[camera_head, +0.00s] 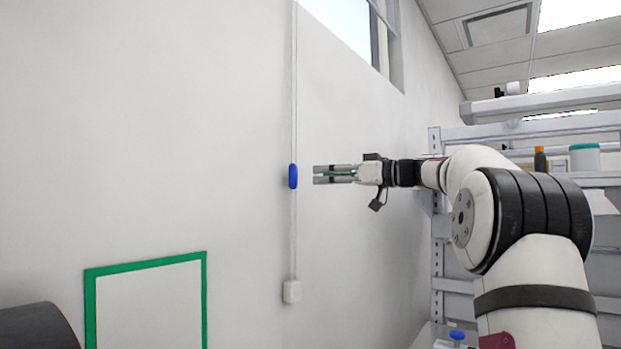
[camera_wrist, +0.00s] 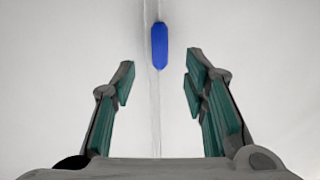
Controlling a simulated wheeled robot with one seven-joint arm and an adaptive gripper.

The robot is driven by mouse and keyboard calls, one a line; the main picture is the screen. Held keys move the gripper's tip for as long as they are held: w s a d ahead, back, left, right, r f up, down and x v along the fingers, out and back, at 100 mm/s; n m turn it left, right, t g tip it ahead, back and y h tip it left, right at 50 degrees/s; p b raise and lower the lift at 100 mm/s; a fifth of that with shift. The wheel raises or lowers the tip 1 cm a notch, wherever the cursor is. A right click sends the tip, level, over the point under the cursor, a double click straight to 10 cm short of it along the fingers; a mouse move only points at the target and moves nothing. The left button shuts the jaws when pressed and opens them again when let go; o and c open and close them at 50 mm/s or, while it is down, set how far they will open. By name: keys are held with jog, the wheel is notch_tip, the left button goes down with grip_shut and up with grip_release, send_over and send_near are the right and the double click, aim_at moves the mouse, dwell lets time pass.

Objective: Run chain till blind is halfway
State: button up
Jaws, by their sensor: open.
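The blind's chain (camera_head: 294,110) hangs as a thin pale vertical line along the white wall. A blue grip (camera_head: 293,176) sits on the chain, and it shows in the wrist view (camera_wrist: 160,46) as an upright blue oblong. My gripper (camera_head: 316,174) is open and empty just right of the blue grip, at about its height, with a small gap. In the wrist view my gripper's fingertips (camera_wrist: 160,70) lie either side of the chain's line, with the blue grip ahead between them. Only a sliver of the blind (camera_head: 385,12) shows at the window's top.
A window (camera_head: 343,22) is high on the wall. A small white box (camera_head: 292,291) is at the chain's lower end. A green-framed panel (camera_head: 146,264) is at lower left. Shelving (camera_head: 437,245) with containers stands at right, behind my arm. The wall around the chain is clear.

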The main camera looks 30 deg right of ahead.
jog(key=v, duration=0.4)
dwell(0.5)
jog(key=w+a+f+m+g, duration=0.1)
jog(key=a+f+g, duration=0.4)
jog(key=a, duration=0.8)
jog(key=s+a+f+m+g+h, duration=0.1)
jog(key=s+a+f+h, duration=0.15)
jog(key=a+f, duration=0.3)
jog(key=s+a+f+m+g+h, duration=0.1)
jog(key=s+a+f, duration=0.3)
jog(key=a, duration=0.3)
jog(key=s+a+f+m+g+h, duration=0.1)
jog(key=s+a+f+h, duration=0.1)
jog(key=s+f, duration=0.7)
jog(key=s+a+f+m+g+h, duration=0.1)
jog(key=s+a+f+g+h, duration=0.1)
jog(key=s+f, duration=0.8)
jog(key=s+a+h, duration=0.1)
jog(key=s, duration=0.4)
jog(key=shift+s+f+m, duration=0.3)
jog(key=shift+s+f, duration=0.05)
